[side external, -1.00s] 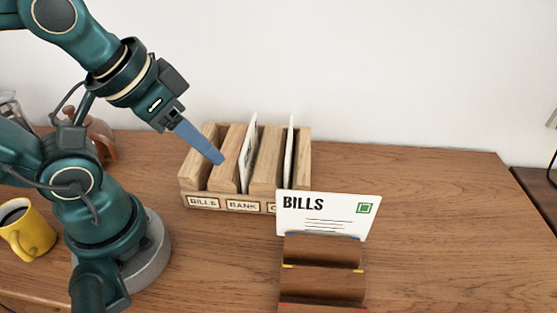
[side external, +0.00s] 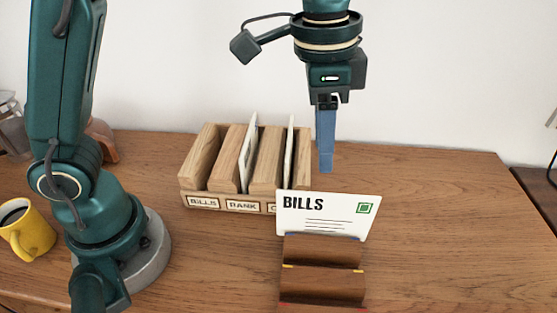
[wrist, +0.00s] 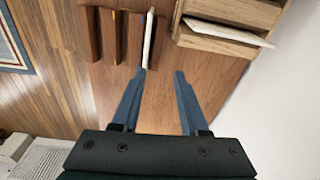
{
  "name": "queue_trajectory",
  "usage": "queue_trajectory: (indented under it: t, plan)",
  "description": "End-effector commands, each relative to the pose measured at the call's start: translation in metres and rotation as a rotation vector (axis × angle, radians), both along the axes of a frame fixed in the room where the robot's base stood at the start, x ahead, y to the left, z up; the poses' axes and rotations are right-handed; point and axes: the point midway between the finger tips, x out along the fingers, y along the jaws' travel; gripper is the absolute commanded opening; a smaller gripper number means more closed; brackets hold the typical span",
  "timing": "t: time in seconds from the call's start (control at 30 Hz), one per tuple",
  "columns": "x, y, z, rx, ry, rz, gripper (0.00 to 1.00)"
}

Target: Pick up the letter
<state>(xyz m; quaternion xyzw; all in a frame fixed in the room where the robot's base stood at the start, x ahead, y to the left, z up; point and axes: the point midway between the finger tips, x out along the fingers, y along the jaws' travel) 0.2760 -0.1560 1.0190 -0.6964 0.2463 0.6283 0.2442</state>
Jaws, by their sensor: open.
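The letter (side external: 328,213) is a white card marked BILLS with a green stamp. It stands upright in the brown stepped holder (side external: 323,283) at the front. In the wrist view the letter (wrist: 149,38) shows as a thin white edge, close to the tip of the left finger. My gripper (side external: 325,168) points down above and behind the letter, apart from it in the side view. In the wrist view my gripper (wrist: 164,80) has its two blue fingers spread with nothing between them. The letter's lower edge is hidden in the holder.
A wooden sorter (side external: 228,205) labelled BILLS and BANK, its third label partly hidden, stands behind and left of the letter. It holds two upright white cards. A yellow mug (side external: 32,238) stands at the far left. The table right of the holder is clear.

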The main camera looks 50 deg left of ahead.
Motion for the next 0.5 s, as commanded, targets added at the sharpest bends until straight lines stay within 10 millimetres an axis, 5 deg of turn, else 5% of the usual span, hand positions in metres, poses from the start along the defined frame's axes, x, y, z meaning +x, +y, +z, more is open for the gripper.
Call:
queue_trajectory:
  t: [0.17,0.5]
  plan:
    - [0.000,-0.021,-0.030,0.029,0.067,-0.060,0.44]
    - [-0.006,-0.025,-0.064,0.042,0.092,-0.077,0.44]
